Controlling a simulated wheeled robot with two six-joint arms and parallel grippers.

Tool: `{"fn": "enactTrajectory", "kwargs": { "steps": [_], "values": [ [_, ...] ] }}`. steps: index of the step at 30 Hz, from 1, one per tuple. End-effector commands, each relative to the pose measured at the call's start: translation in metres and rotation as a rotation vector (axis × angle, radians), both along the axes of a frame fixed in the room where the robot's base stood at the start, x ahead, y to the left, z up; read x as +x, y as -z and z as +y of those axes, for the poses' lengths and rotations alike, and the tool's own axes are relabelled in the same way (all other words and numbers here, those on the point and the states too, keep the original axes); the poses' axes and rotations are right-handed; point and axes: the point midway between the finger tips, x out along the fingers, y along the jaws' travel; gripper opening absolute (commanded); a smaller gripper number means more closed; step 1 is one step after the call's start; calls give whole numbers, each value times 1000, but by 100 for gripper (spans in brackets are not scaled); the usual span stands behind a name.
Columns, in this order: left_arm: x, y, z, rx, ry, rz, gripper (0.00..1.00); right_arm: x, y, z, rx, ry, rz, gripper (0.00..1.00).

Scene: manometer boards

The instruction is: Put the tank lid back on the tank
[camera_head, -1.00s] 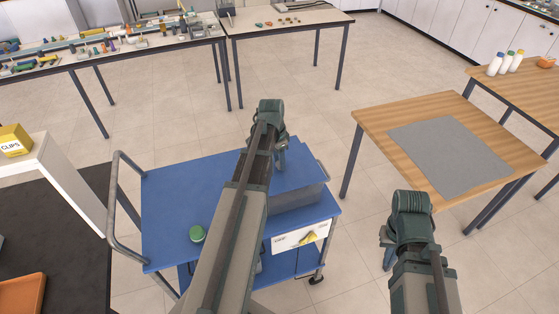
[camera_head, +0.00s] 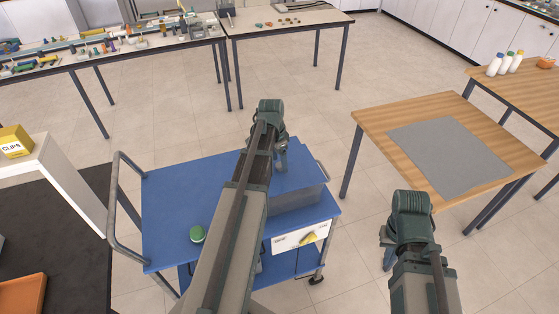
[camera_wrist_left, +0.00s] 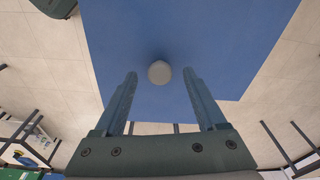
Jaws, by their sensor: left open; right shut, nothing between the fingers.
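The tank (camera_head: 297,202) is a grey-blue box on the right part of the blue trolley. A flat blue panel (camera_head: 303,177), seemingly the lid, covers its top, partly hidden by my left arm. Whether it is fully seated cannot be told. My left gripper (camera_head: 281,166) is over this panel. In the left wrist view a pale round knob (camera_wrist_left: 159,72) stands on a blue surface (camera_wrist_left: 180,30). The open left fingers (camera_wrist_left: 159,82) are on either side of the knob, with gaps at both sides. My right gripper (camera_head: 387,262) is shut and empty, off the trolley's right side.
A white panel with a yellow part (camera_head: 300,238) is below the tank. A wooden table with a grey mat (camera_head: 450,155) stands at right, with floor between.

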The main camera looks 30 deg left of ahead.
Motion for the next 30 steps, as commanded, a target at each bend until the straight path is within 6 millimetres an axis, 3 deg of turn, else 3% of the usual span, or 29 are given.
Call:
{"fn": "enactTrajectory", "kwargs": {
  "steps": [24, 30],
  "values": [
    [-12, -118, 6, 0, 0, 0, 73, 0, -118, 0, 2, 6, 0, 0],
    [-14, -130, 7, 0, 0, 0, 73, 0, -130, 0, 3, 10, 0, 0]
  ]
}}
